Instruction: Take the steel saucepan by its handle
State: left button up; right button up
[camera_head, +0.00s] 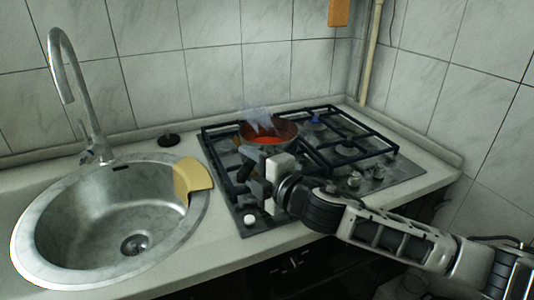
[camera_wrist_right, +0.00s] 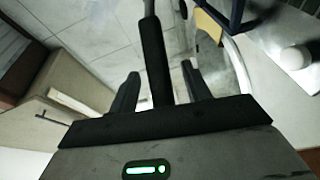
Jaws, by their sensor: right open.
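The steel saucepan (camera_head: 268,130) stands on the left part of the hob, with red-orange contents and pale steam above it. Its black handle (camera_wrist_right: 152,50) shows in the right wrist view, running from a grey metal stem at the top down between my two fingers. My right gripper (camera_head: 256,181) is open in front of the pan in the head view, and its fingers also show in the wrist view (camera_wrist_right: 160,72), one on each side of the handle. Gaps show beside the handle there. In the head view the gripper partly hides the handle and the pan's near side. My left gripper is out of view.
The gas hob (camera_head: 385,184) has dark raised grates and knobs along its front. A round steel sink (camera_head: 60,225) with a tall tap (camera_head: 78,85) is to the left. A yellow board (camera_head: 191,178) lies over its rim. A tiled wall stands behind.

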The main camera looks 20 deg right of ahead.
grip_shut()
dwell(1.3)
jog(key=shift+r, duration=0.2)
